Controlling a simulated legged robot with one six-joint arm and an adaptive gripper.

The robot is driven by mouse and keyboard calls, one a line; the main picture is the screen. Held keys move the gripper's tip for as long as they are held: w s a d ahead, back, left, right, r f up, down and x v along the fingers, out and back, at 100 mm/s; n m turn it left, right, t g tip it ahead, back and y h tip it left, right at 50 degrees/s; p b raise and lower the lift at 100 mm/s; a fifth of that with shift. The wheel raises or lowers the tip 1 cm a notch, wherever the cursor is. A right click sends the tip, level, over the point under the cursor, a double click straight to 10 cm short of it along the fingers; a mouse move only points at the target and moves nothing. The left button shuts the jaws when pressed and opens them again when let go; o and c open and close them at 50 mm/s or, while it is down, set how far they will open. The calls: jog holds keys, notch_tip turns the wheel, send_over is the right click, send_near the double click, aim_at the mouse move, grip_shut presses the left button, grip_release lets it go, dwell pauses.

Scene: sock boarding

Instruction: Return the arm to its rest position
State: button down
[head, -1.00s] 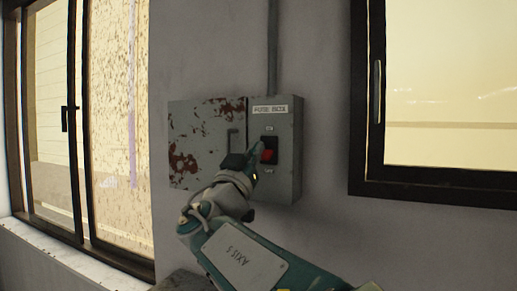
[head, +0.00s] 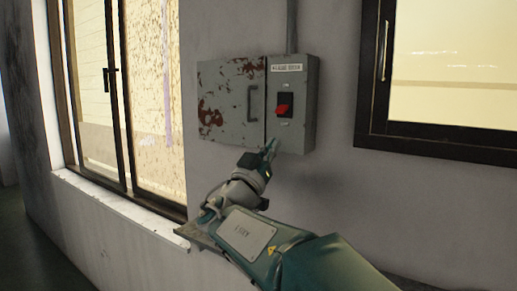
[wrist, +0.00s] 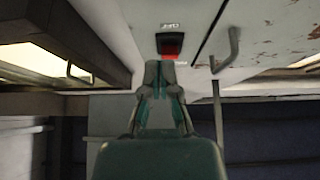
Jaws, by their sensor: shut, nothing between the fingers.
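My gripper (head: 270,148) is shut and empty, just below and left of the red switch (head: 283,112) in the head view. The switch sits on the front of a grey fuse box (head: 300,75) on the wall. In the wrist view my gripper's fingertips (wrist: 160,68) meet just below the red switch (wrist: 169,45). A gap between fingers and box is hard to judge. My arm reaches up from the bottom of the head view.
A rusty box door (head: 232,100) with a handle (head: 252,102) spreads to the left of the switch. Framed windows stand at left (head: 75,100) and right (head: 362,75). A ledge (head: 125,210) runs under the left window. A conduit (head: 291,25) rises above the box.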

jog(key=s+d+f+n+g+y, duration=0.3)
jog(key=s+d+f+g+y, duration=0.1)
jog(key=s+d+f+g, duration=1.1)
jog(key=s+a+f+n+y, duration=0.2)
jog(key=s+f+y, duration=0.3)
jog(key=s+f, duration=0.2)
jog(key=s+a+f+n+t+y, duration=0.1)
jog(key=s+a+f+n+y, duration=0.1)
jog(key=s+f+y, duration=0.3)
jog(key=shift+s+a+f+y, duration=0.3)
jog(key=shift+s+a+f, duration=0.55)
jog(key=shift+s+f, duration=0.9)
jog(key=shift+w+f, duration=0.25)
jog(key=shift+w, duration=0.1)
